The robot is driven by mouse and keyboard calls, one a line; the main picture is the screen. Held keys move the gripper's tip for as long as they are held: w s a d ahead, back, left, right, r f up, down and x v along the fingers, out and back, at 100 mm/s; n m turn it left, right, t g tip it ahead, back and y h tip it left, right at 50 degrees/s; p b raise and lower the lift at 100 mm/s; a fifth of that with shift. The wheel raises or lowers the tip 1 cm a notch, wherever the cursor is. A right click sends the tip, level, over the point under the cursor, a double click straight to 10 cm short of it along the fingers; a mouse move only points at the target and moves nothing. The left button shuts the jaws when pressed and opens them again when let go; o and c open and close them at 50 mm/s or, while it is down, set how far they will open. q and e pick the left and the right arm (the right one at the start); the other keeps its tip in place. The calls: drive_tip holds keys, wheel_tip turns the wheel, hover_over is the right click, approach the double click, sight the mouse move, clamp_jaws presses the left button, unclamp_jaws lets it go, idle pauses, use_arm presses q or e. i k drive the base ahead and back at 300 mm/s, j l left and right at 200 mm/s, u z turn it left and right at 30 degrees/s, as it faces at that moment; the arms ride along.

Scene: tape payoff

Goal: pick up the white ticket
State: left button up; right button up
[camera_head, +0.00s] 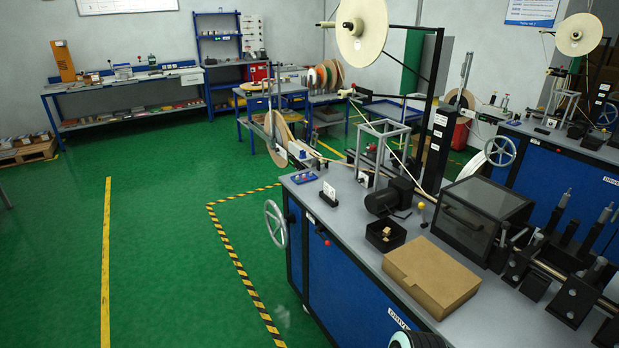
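The white ticket (329,189) is a small card standing upright in a small black holder (327,200). It is on the grey top of the blue machine bench (317,221), near its far left end. Small dark marks show on its face, too small to read.
A blue tray (303,178) with small items lies just beyond the ticket. A black motor (389,198), a black open box (385,236) and a cardboard box (431,276) stand nearer. A handwheel (275,224) sticks out at the bench's left side. Green floor on the left is clear.

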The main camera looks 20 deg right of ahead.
sight(328, 191)
drive_tip(key=i+z, duration=0.1)
drive_tip(key=i, duration=0.7)
drive_tip(key=i+j, duration=0.15)
drive_tip(key=i, duration=0.65)
drive_tip(key=l+z, duration=0.05)
